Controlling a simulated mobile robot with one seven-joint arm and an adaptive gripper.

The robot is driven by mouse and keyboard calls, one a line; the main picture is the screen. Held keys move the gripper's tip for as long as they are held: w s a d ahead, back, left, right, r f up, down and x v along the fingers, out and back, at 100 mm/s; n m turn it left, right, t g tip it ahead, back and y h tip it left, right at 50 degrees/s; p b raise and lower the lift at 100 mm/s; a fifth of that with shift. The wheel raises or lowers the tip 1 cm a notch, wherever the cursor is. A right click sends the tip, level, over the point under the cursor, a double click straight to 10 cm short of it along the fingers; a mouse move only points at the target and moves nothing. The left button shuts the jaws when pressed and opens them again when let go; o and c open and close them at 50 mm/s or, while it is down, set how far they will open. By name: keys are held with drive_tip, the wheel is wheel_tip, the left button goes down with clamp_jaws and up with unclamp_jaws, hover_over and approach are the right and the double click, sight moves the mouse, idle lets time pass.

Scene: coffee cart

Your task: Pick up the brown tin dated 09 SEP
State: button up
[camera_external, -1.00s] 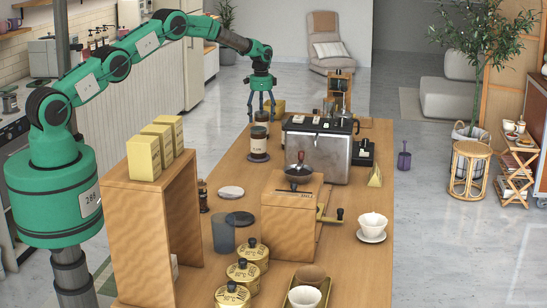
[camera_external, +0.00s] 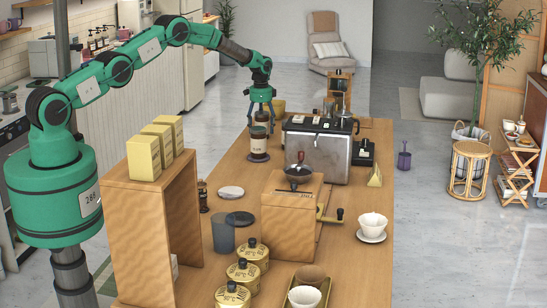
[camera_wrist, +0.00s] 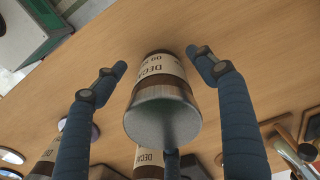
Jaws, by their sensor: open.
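My gripper (camera_external: 260,122) is open at the far end of the wooden counter, pointing down over a brown tin (camera_external: 262,117) with a pale label. In the wrist view the tin (camera_wrist: 163,100) is between the spread blue fingers of my gripper (camera_wrist: 158,65), with space on both sides. Its pale band bears dark print seen upside down; I read "DECAF" and part of a date that is not clear. In the wrist view, similar labelled tins (camera_wrist: 45,158) and (camera_wrist: 148,162) show at the lower edge.
A silver and black machine (camera_external: 318,153) stands right of the tins, with a wooden stand (camera_external: 339,90) behind it. A wooden grinder box (camera_external: 290,215), yellow canisters (camera_external: 248,252) and a wooden shelf with yellow boxes (camera_external: 145,158) are nearer. The counter left of the gripper is clear.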

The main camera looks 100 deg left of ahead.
sight(260, 112)
drive_tip(key=shift+c, duration=0.3)
drive_tip(key=c, duration=1.4)
drive_tip(key=shift+r, duration=0.15)
drive_tip(key=shift+r, duration=0.85)
drive_tip(key=shift+s+d+r, duration=0.1)
drive_tip(key=shift+d+r, duration=0.05)
drive_tip(key=shift+r, duration=0.3)
drive_tip(key=shift+s+d+r, duration=0.1)
drive_tip(key=shift+r, duration=0.3)
drive_tip(key=s+d, duration=0.2)
drive_tip(key=d, duration=0.2)
drive_tip(key=s+d+r, duration=0.1)
drive_tip(key=s+d, duration=0.2)
drive_tip(key=d, duration=0.1)
drive_tip(key=s+d, duration=0.3)
drive_tip(key=d, duration=0.1)
drive_tip(key=shift+s+d+r, duration=0.15)
drive_tip(key=shift+s+d, duration=0.05)
drive_tip(key=shift+d, duration=0.15)
drive_tip(key=shift+c, duration=0.3)
